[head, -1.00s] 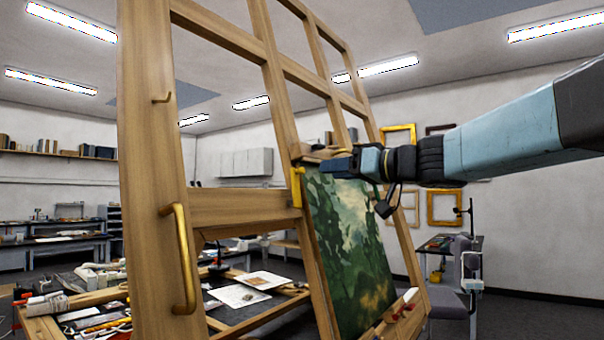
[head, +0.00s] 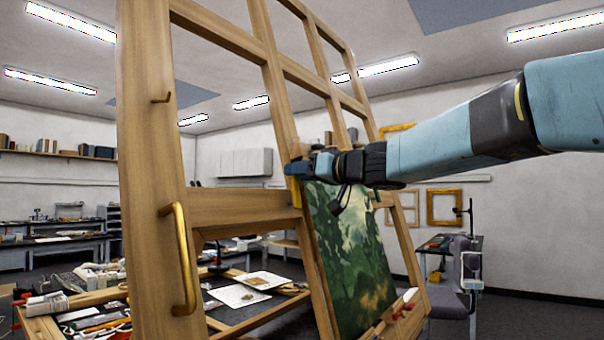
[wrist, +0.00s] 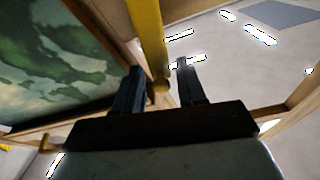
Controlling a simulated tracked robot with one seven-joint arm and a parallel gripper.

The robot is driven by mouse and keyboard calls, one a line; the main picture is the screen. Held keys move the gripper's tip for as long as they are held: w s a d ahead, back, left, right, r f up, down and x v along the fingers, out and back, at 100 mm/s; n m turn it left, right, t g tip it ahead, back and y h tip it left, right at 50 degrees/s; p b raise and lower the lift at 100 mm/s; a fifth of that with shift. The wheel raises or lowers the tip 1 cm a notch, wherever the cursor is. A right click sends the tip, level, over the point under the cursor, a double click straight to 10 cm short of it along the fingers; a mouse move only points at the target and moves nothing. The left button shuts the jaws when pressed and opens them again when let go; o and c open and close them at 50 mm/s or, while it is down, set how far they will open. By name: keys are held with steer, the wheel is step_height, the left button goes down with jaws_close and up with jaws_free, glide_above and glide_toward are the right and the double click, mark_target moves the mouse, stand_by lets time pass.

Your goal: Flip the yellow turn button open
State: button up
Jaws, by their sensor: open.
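The yellow turn button (head: 296,196) is on the wooden easel frame, at the upper left corner of the green landscape painting (head: 348,255). My gripper covers its upper part in the head view. In the wrist view the yellow button (wrist: 149,45) runs down from the top edge, and its rounded end lies between or just beyond my fingertips. My gripper (wrist: 160,75) is open, one dark finger on each side of that end. I cannot tell whether either finger touches it. In the head view my gripper (head: 298,169) is at the button from the right.
The wooden easel (head: 155,150) stands in front, with a brass handle (head: 182,260) on its left post. A cluttered worktable (head: 90,300) is behind it at lower left.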

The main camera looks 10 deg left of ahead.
steer(key=shift+c, duration=0.5)
jaws_close()
steer(key=shift+d, duration=0.1)
